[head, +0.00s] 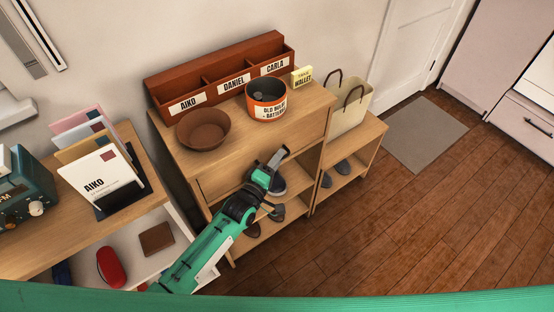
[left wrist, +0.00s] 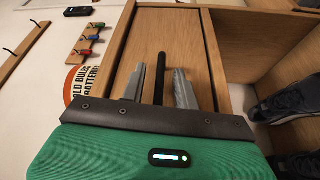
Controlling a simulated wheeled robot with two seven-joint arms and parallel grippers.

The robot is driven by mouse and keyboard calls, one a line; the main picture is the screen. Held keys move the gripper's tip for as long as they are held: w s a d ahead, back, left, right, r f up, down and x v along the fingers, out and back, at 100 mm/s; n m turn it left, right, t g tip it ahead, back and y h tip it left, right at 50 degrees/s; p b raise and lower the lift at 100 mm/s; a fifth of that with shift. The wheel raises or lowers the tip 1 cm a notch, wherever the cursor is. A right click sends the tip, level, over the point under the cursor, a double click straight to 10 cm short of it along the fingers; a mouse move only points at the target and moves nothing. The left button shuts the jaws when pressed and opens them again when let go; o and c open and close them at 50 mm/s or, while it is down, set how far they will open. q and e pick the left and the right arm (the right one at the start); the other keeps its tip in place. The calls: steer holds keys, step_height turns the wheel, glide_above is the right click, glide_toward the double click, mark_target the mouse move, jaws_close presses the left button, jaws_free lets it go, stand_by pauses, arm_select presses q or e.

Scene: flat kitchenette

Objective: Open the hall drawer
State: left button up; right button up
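The hall drawer's plain wooden front (head: 222,182) is under the top of the light wooden cabinet (head: 168,142). It looks flush with the cabinet. My left gripper (head: 279,157) is at this front in the head view and hides the handle there. In the left wrist view, the dark bar handle (left wrist: 160,72) stands out against the drawer front (left wrist: 188,42). The two grey fingers of my left gripper (left wrist: 160,88) lie on either side of the bar, with a visible gap on each side. They are open around it, not closed on it. My right gripper is not in view.
On the cabinet stand a brown bowl (head: 203,130), a battery tin (head: 267,100) and a labelled organizer (head: 215,72). Shoes (head: 278,212) sit on the shelves below. A sideboard (head: 45,245) with letters is at left. The wooden floor (head: 400,220) at right is clear.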

arm_select(q)
jaws_close()
